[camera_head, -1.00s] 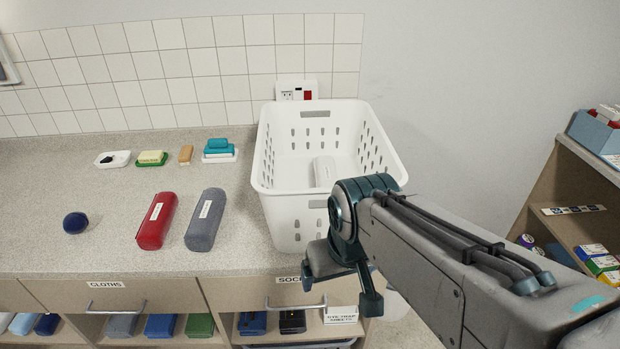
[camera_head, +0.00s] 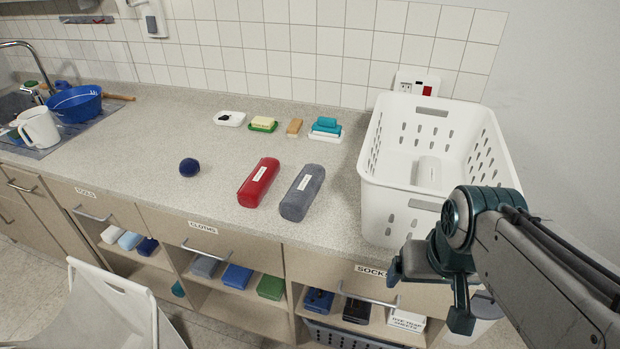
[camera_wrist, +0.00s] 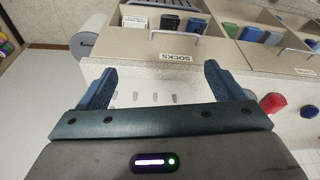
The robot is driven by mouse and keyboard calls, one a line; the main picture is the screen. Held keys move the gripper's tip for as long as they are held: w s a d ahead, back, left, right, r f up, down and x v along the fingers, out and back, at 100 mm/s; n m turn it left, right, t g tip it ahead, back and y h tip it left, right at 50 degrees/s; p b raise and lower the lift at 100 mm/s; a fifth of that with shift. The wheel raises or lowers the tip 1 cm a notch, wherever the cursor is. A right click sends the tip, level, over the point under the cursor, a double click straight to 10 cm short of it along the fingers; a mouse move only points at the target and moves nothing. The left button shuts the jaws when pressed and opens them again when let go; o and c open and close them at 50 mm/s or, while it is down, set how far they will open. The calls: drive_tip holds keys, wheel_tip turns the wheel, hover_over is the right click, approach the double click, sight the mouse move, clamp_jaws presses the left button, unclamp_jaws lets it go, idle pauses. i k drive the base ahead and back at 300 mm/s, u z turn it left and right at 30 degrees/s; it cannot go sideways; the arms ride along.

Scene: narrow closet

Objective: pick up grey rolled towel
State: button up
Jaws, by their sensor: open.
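The grey rolled towel (camera_head: 302,192) lies on the counter in the head view, with a pale label on top. It is just right of a red rolled towel (camera_head: 259,183) and left of the white basket. My gripper (camera_head: 428,283) is low at the right, in front of the basket and away from the grey towel. In the wrist view its two blue fingers (camera_wrist: 158,75) are spread apart with nothing held between them.
The white basket (camera_head: 382,208) stands right of the towels, holding a pale roll (camera_head: 429,172). Soap dishes (camera_head: 263,125) line the back, and a dark blue ball (camera_head: 189,167) sits at left. Drawers and shelves are below; a white hamper (camera_head: 112,308) stands at front left.

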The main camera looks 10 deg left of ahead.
sight(294, 205)
drive_tip(key=k, duration=0.5)
drive_tip(key=u, duration=1.95)
drive_tip(key=i, duration=1.55)
drive_tip(key=z, duration=2.85)
drive_tip(key=i, duration=0.5)
